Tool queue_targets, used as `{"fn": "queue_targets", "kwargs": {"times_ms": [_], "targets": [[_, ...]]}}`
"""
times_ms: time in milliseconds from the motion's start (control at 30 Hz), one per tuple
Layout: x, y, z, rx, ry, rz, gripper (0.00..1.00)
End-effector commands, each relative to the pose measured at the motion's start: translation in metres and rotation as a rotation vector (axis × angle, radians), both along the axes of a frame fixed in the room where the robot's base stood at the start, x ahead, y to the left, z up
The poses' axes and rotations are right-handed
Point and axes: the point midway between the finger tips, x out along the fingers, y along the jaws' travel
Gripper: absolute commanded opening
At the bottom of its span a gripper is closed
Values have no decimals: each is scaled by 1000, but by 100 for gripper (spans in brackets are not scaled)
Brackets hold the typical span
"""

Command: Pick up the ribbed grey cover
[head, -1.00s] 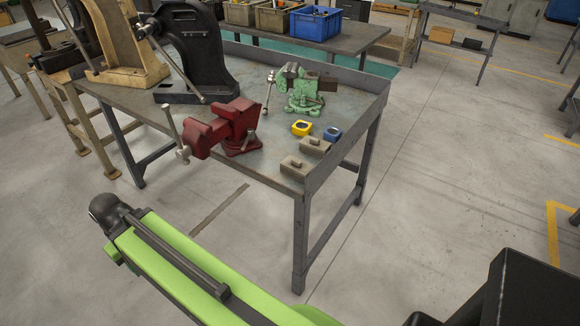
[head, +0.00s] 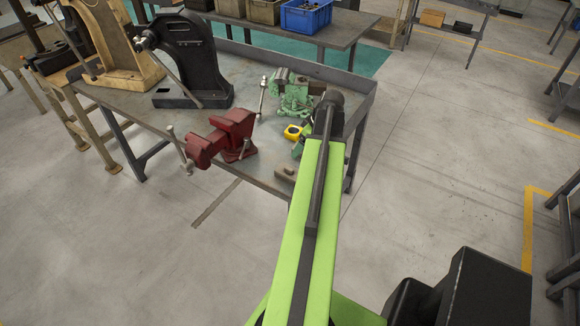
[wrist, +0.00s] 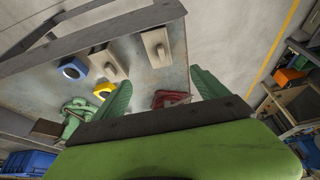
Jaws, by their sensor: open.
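Two grey-beige block-shaped covers with raised handles lie on the bench. In the wrist view one cover (wrist: 157,47) is ahead of the gap between my fingers, and the other cover (wrist: 105,62) lies to its left. I cannot make out which one is ribbed. In the head view one cover (head: 285,173) shows at the bench's front edge; the other is hidden behind my arm. My gripper (wrist: 161,76) is open and empty above the bench, apart from both covers. In the head view it is mostly hidden by my arm.
A yellow part (wrist: 104,90) and a blue part (wrist: 73,69) lie near the covers. A red vise (head: 225,138), a green vise (head: 290,95) and a black press (head: 190,60) stand on the bench (head: 262,184). A raised rim runs along its right side.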

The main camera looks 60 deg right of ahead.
Motion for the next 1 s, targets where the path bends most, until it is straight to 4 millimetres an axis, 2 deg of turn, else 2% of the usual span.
{"fn": "queue_targets", "kwargs": {"times_ms": [133,267,700,800,1000], "targets": [[-6,-5,0,-6,-4,0,84],[-3,-5,-10,-5,-3,0,84],[31,-6,-99,-5,-3,-1,84],[38,-7,-113,-5,-3,-2,84],[41,-6,-114,-5,-2,-2,84]]}}
